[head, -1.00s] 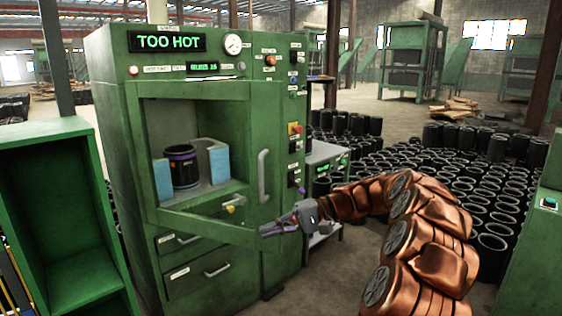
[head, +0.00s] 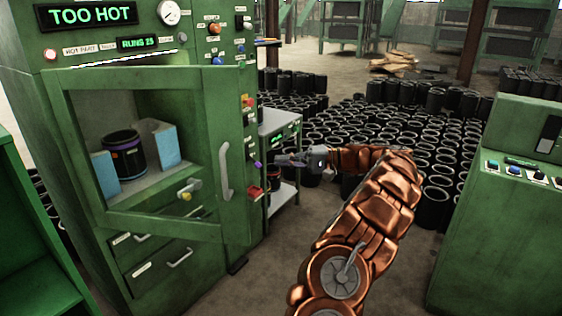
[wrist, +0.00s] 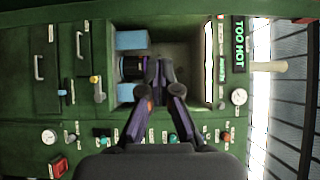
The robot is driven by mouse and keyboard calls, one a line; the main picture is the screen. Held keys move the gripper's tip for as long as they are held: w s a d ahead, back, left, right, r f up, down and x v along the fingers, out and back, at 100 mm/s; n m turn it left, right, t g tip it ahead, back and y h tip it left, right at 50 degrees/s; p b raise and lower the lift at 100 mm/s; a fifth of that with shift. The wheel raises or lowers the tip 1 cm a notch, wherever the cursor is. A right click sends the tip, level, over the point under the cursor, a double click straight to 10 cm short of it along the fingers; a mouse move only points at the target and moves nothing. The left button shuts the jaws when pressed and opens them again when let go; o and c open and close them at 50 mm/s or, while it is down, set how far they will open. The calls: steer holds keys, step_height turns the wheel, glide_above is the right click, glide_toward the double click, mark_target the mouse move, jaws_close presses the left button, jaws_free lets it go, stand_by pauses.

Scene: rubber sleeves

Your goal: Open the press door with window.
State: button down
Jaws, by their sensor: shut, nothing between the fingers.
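The green press door with window (head: 140,222) stands ajar, its handle side swung out from the press front. Its pale vertical handle (head: 225,172) is on the right of the frame. Through the window I see a black sleeve (head: 125,158) between two blue blocks; the sleeve also shows in the wrist view (wrist: 132,68). My gripper (head: 280,160) is shut and empty, right of the handle and apart from it in the picture. In the wrist view my gripper (wrist: 160,70) points at the press cavity. I cannot clearly make out the handle there.
A control panel with buttons (head: 247,102) runs down the press's right side. Drawers (head: 165,265) are below. A small table (head: 280,122) stands right of the press. Many black sleeves (head: 390,130) cover the floor behind. A green console (head: 500,210) is at right.

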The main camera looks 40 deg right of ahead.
steer(key=shift+w+a+f, duration=0.1)
steer(key=shift+w+a, duration=0.25)
steer(key=shift+a, duration=0.25)
steer(key=shift+a, duration=0.1)
steer(key=w+a+p, duration=0.2)
steer(key=a+p, duration=0.1)
steer(key=a, duration=0.6)
steer(key=shift+w, duration=0.15)
stand_by(0.5)
